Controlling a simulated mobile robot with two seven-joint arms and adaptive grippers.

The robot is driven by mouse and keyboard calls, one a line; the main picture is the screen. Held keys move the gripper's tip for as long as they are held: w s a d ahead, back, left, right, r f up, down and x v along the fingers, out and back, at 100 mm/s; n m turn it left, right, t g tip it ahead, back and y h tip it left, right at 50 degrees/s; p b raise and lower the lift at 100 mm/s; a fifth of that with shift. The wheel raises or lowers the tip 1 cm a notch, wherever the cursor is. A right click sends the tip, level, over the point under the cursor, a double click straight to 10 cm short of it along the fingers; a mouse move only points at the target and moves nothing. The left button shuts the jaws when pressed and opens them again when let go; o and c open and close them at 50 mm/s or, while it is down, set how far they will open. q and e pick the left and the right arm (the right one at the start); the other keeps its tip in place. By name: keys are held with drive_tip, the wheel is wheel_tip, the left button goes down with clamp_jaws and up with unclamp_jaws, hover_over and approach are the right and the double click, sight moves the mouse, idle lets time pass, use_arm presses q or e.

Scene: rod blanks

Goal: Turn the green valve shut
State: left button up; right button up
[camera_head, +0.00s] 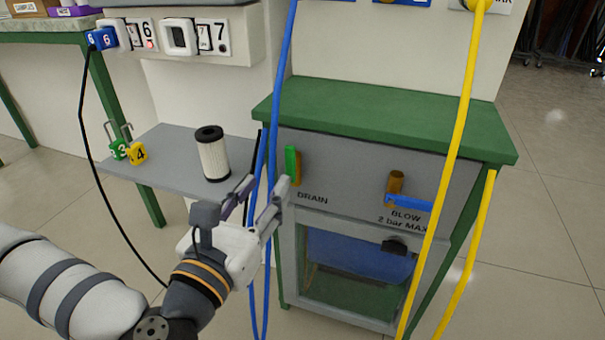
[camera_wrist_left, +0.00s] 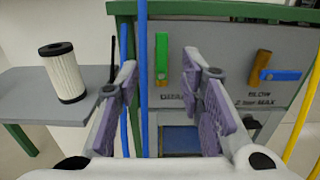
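The green valve handle (camera_head: 291,165) stands upright on the grey front panel of the cabinet, above and left of the word DRAIN. In the left wrist view the green handle (camera_wrist_left: 162,52) appears ahead, between the directions of my two fingers. My left gripper (camera_head: 264,190) is open and empty, its fingers spread, in front of the panel and a little left of the handle; no contact shows. It also fills the lower part of the left wrist view (camera_wrist_left: 160,72). My right gripper is in neither view.
A brass valve with a blue handle (camera_head: 409,203), lying sideways, is to the right above BLOW. Blue hoses (camera_head: 272,110) hang close by my left gripper, and a yellow hose (camera_head: 452,165) crosses the cabinet. A filter cartridge (camera_head: 213,155) stands on the grey shelf (camera_head: 180,178).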

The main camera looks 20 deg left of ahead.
sight(289, 157)
use_arm(q)
drive_tip(key=w+b, duration=0.1)
drive_tip(key=w, duration=0.2)
drive_tip(key=w+b, duration=0.2)
drive_tip(key=w, duration=0.2)
drive_tip(key=w+b, duration=0.1)
drive_tip(key=w, duration=0.2)
drive_tip(key=shift+w+d+b, duration=0.25)
drive_tip(key=shift+w+b, duration=0.15)
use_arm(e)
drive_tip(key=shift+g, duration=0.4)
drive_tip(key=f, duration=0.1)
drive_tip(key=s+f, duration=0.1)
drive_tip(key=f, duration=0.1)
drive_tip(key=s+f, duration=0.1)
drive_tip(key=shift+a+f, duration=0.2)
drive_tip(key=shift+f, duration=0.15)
use_arm(q)
clamp_jaws()
